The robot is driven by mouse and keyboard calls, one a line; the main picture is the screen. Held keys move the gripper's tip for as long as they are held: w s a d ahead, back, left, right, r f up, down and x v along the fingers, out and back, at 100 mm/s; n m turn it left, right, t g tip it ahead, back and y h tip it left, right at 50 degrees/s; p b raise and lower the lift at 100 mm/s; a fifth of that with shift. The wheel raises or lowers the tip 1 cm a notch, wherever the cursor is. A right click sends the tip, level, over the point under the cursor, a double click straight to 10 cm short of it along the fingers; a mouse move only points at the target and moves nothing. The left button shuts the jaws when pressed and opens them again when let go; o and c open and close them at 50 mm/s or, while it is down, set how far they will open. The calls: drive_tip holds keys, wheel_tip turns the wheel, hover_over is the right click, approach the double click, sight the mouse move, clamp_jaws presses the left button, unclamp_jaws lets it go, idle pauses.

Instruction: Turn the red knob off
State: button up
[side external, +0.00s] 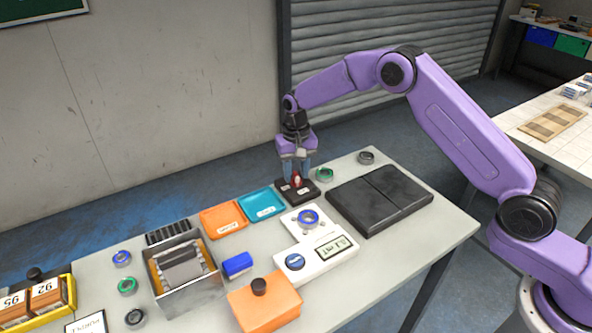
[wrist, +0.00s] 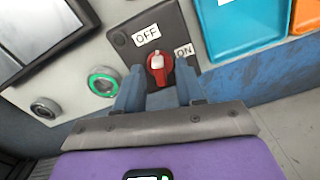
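The red knob (wrist: 160,68) with a white mark on it sits on a dark box (wrist: 177,22) with an OFF label (wrist: 147,34) and an ON label (wrist: 184,50). The mark's exact heading between the labels is hard to tell. In the side view the knob (side external: 296,179) shows small below my gripper (side external: 296,170), which points down over the box (side external: 297,192). In the wrist view my gripper (wrist: 158,77) is open, one blue finger on each side of the knob, with small gaps seen beside it. I cannot tell whether the fingers touch the knob.
A blue tray (side external: 262,204) and an orange tray (side external: 223,219) lie left of the box. A green-ringed part (side external: 324,174) and a black flat case (side external: 380,200) lie to its right. A white scale (side external: 318,255) stands in front.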

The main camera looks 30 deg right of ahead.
clamp_jaws()
drive_tip(key=shift+n, duration=1.5)
unclamp_jaws()
